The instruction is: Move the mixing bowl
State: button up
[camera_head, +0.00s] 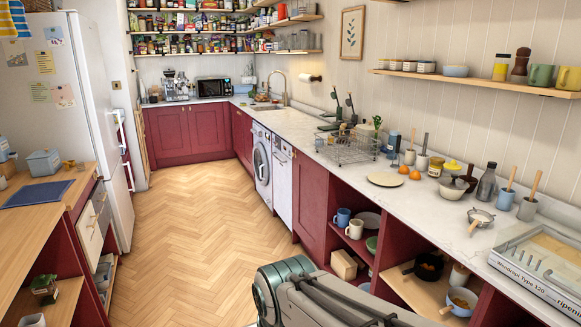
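No bowl is clearly marked out as the mixing bowl. A pale blue bowl (462,301) with something orange-brown in it sits on the low open shelf at the lower right, near a dark pan (428,267). A green bowl (371,244) is in the open cabinet section further back. A small blue bowl (455,71) stands on the upper right wall shelf. Part of my arm shows at the bottom centre, in front of the cabinets. My gripper's fingers are not in view.
The wooden floor (205,215) between the counters is clear. The right counter (430,200) carries a dish rack (350,147), a round board (385,179), jars and a large tray (545,265) at its near end. A wooden worktop (25,225) and fridge stand left.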

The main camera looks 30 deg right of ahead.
aim_at(447, 194)
jog(key=z, duration=0.25)
jog(key=i, duration=1.5)
jog(key=z, duration=1.6)
jog(key=i, duration=1.25)
jog(key=z, duration=0.85)
